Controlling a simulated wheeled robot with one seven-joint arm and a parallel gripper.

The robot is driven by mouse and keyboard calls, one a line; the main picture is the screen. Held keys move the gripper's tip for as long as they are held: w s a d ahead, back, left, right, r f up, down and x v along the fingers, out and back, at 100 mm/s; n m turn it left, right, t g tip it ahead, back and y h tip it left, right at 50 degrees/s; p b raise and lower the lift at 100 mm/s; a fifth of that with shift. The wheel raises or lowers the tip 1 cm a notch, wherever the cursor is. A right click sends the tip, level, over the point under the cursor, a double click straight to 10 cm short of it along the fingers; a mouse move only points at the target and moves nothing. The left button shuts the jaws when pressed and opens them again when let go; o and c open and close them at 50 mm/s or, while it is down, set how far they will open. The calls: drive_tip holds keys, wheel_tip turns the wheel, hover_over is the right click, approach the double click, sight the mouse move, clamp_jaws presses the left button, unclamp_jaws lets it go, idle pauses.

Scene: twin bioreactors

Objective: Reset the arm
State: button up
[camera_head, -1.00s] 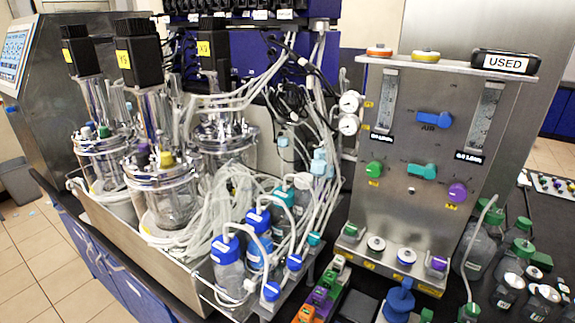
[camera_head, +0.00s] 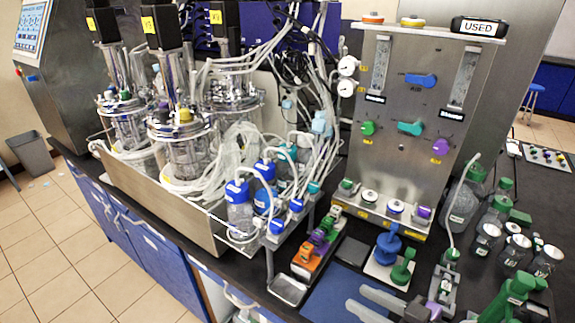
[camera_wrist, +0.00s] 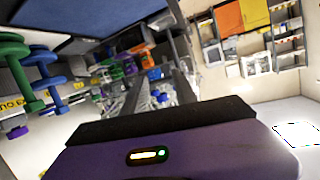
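My gripper (camera_head: 354,298) shows at the bottom edge of the head view, right of centre. I see nothing held between the fingers. The rest of my arm is mostly out of the head view.
A steel panel (camera_head: 420,150) with coloured knobs stands behind. The blue stand (camera_head: 388,245), green stand (camera_head: 403,268) and lidded bottles (camera_head: 487,240) are close by. Bioreactor vessels (camera_head: 182,150) stand in a steel tray at left.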

drive_tip(key=w+d+m+t+h, duration=0.1)
drive_tip(key=d+m+t+h, duration=0.3)
drive_tip(key=d+m+h, duration=0.25)
drive_tip(key=s+d+f+m+t+h, duration=0.1)
drive_tip(key=s+d+f+m+h, duration=0.15)
drive_tip(key=s+m+h, duration=0.35)
drive_tip(key=s+a+r+n+y, duration=0.1)
drive_tip(key=s+a+r+n, duration=0.1)
drive_tip(key=s, duration=1.1)
drive_tip(key=s+a+r+n+y, duration=0.1)
drive_tip(key=s+a+r+n, duration=0.1)
drive_tip(key=s, duration=1.1)
drive_tip(key=shift+s+a+r+n+g, duration=0.25)
drive_tip(key=shift+a+r+n+g, duration=0.05)
drive_tip(key=shift+n, duration=0.05)
